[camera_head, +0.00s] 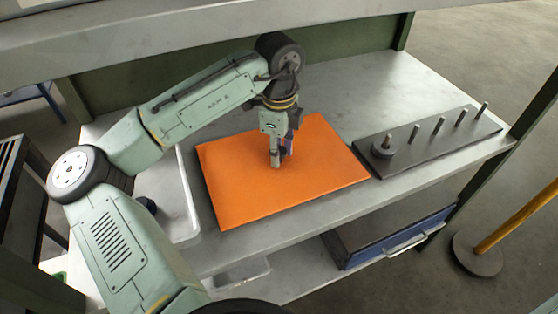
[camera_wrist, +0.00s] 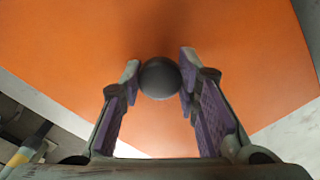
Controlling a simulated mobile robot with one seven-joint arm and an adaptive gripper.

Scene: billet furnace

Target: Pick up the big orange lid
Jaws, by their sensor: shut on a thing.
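The big orange lid (camera_head: 240,185) is a flat rectangular panel on the grey workbench, in the middle of the head view. It fills most of the wrist view (camera_wrist: 230,40). A round dark grey knob (camera_wrist: 160,78) shows over the lid in the wrist view, between my fingertips. My gripper (camera_head: 278,160) points down over the middle of the lid. In the wrist view my gripper (camera_wrist: 160,82) has its purple-padded fingers shut on the knob from both sides. In the head view my fingers hide the knob. I cannot tell whether the lid touches the bench.
A dark board with several upright pegs (camera_head: 440,140) lies right of the lid, with a round piece (camera_head: 383,148) on its near left peg. A pale tray (camera_head: 180,205) sits at the left. A blue drawer (camera_head: 395,240) is below the bench top. Bare bench (camera_head: 350,95) lies behind the lid.

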